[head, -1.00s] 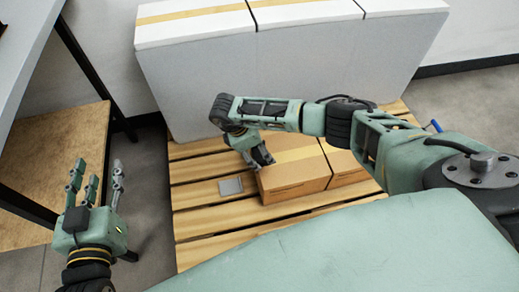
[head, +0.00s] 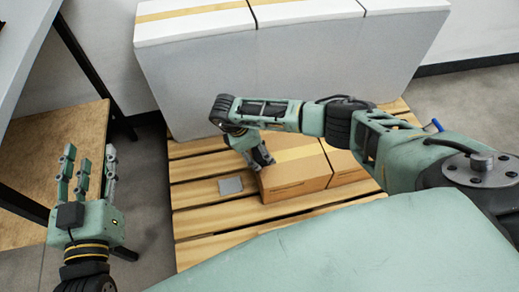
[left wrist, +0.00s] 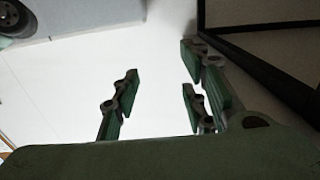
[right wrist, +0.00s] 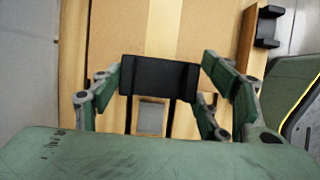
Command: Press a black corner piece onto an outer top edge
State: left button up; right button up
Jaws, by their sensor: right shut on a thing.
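My right gripper (head: 262,157) is at the left end of a cardboard box (head: 297,179) on the pallet. In the right wrist view its fingers (right wrist: 160,90) are shut on a black corner piece (right wrist: 159,76). The piece shows against the box top, close to its end edge; I cannot tell whether it touches the box. Another black corner piece (right wrist: 267,28) sits at the right side edge of the box in that view. My left gripper (head: 86,172) is open and empty, with fingers pointing up, left of the pallet; its fingers show apart in the left wrist view (left wrist: 160,95).
A small grey square plate (head: 231,186) lies on the wooden pallet (head: 200,222) left of the box. Tall white boxes (head: 300,80) stand behind. A table with a wooden lower shelf (head: 60,140) is at the left, close to my left gripper.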

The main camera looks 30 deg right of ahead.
aim_at(259, 155)
jog(key=shift+f+b, duration=0.4)
jog(key=shift+f, duration=0.25)
jog(key=shift+f+b, duration=0.35)
jog(key=shift+f, duration=0.1)
pick_arm(q)
notch_tip(259, 155, up, 9)
jog(key=s+t+h, duration=0.2)
jog(key=t, duration=0.3)
jog(key=shift+d, duration=0.4)
pick_arm(e)
jog(key=shift+f, duration=0.4)
dwell(0.4)
pick_arm(q)
jog(key=shift+s+r+t+b, duration=0.25)
jog(key=shift+s+r+t, duration=0.1)
jog(key=shift+r, duration=0.15)
jog(key=shift+s+r+t+b, duration=0.25)
jog(key=shift+r+t, duration=0.1)
jog(key=shift+r, duration=0.15)
pick_arm(e)
jog(key=shift+f, duration=0.35)
dwell(1.1)
pick_arm(q)
jog(key=shift+f, duration=0.1)
pick_arm(e)
jog(key=o, duration=1)
jog(key=shift+o, duration=0.2)
